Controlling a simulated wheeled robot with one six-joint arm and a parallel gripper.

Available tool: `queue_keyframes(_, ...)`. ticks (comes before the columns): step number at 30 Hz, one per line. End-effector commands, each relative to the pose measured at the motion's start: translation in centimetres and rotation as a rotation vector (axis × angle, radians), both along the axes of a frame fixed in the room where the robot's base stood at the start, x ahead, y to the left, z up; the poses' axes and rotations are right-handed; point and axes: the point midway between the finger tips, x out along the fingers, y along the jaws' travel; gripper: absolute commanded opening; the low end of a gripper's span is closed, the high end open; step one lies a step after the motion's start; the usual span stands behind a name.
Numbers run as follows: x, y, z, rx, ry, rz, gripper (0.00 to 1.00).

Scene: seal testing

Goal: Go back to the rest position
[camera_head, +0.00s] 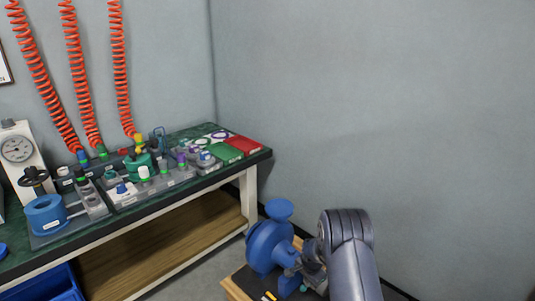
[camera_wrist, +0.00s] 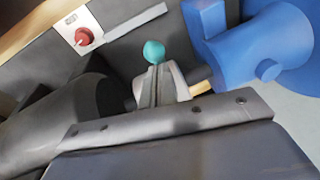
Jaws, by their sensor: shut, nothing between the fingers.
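My gripper (camera_wrist: 158,74) is shut and empty in the wrist view, its pale fingers together. A teal ball (camera_wrist: 154,52) shows just beyond the fingertips; I cannot tell whether they touch it. In the head view my grey arm comes in at the lower right, and my gripper is small and partly hidden beside the blue body (camera_head: 266,246) with a round cap. That blue body fills the upper right of the wrist view (camera_wrist: 255,50).
A red knob (camera_wrist: 83,37) on a white plate sits on the dark surface. At the left, a green-topped bench (camera_head: 176,136) holds fittings, a blue ring-shaped part (camera_head: 46,212), a dial gauge (camera_head: 17,150) and red and green trays. Wall space at the right is clear.

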Motion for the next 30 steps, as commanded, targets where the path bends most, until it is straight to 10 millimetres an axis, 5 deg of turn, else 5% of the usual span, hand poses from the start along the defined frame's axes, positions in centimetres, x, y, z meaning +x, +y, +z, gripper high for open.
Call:
queue_keyframes(23, 0.0, 0.0, -0.1, 0.000, 0.000, 0.001, 0.00)
queue_keyframes(30, -0.7, -1.1, 5.0, 0.000, -0.001, 0.003, 0.00)
